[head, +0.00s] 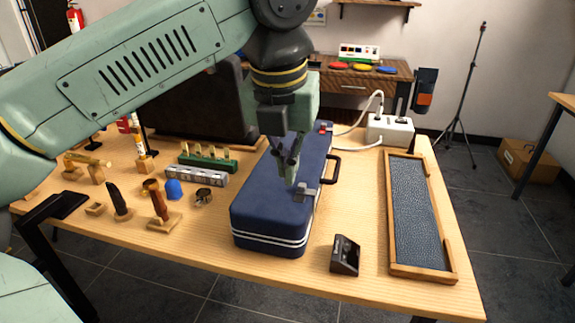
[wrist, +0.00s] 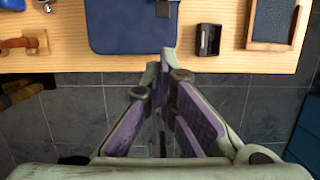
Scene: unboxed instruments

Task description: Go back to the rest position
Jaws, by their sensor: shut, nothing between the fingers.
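My gripper (head: 289,166) is shut and empty, pointing down in front of or above the blue case in the head view. In the wrist view my gripper (wrist: 160,62) shows its two fingers meeting near the case's front edge. The closed blue case (head: 272,208) lies flat on the wooden table (head: 205,250), with white stripes along its front side, a dark handle and a metal latch on its right. The case also shows at the top of the wrist view (wrist: 125,32). I cannot tell how high the fingertips are above it.
A small black device (head: 345,255) and a wood-framed tray (head: 449,270) lie right of the case. A white power strip (head: 389,131) stands behind. Several small instruments, including a blue object (head: 174,190) and a silver bar (head: 196,175), crowd the left. Floor (wrist: 70,115) shows beyond the table edge.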

